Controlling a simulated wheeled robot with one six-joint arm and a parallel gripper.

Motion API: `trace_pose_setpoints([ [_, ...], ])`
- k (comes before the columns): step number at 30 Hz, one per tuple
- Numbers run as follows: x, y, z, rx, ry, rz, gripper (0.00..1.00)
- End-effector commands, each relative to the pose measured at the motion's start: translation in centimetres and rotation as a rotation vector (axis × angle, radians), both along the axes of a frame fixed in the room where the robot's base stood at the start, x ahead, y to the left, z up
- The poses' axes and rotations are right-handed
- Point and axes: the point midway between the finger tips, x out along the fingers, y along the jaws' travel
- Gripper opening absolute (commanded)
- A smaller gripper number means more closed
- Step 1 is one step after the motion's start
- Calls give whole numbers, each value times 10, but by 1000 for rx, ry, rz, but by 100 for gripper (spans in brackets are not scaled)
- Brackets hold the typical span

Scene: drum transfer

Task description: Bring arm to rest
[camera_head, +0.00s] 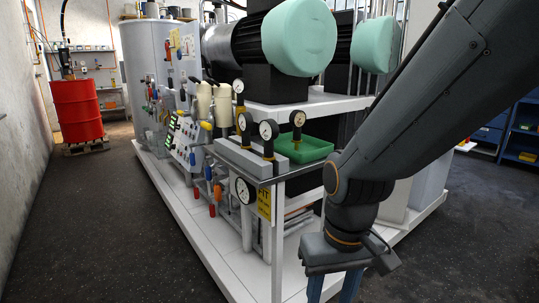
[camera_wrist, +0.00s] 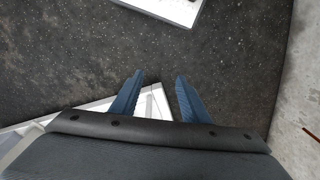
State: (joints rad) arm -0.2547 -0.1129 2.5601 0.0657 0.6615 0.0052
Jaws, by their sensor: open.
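My arm reaches in from the upper right of the head view and bends downward. My gripper (camera_head: 335,287) hangs at the bottom of that view, fingers pointing down, beside the near corner of the white machine platform (camera_head: 221,262). In the wrist view my gripper (camera_wrist: 158,97) shows two blue fingers spread apart with nothing between them. Dark speckled floor (camera_wrist: 225,55) lies beyond the fingertips. The fingertips' lower ends are cut off in the head view.
A machine with gauges, valves and green-capped motors (camera_head: 299,37) fills the middle. A green tray (camera_head: 312,150) sits on its shelf. A red drum (camera_head: 77,108) stands on a pallet at the back left. Blue shelving (camera_head: 522,128) stands at right. Floor at left is clear.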

Motion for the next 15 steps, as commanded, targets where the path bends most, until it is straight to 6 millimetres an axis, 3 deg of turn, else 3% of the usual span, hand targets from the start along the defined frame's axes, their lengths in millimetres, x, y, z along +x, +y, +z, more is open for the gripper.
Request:
trace_pose_setpoints([
  [1,-3,-8,17,-4,3,-21,42],
  [15,-19,-70,92,-35,24,-175,42],
])
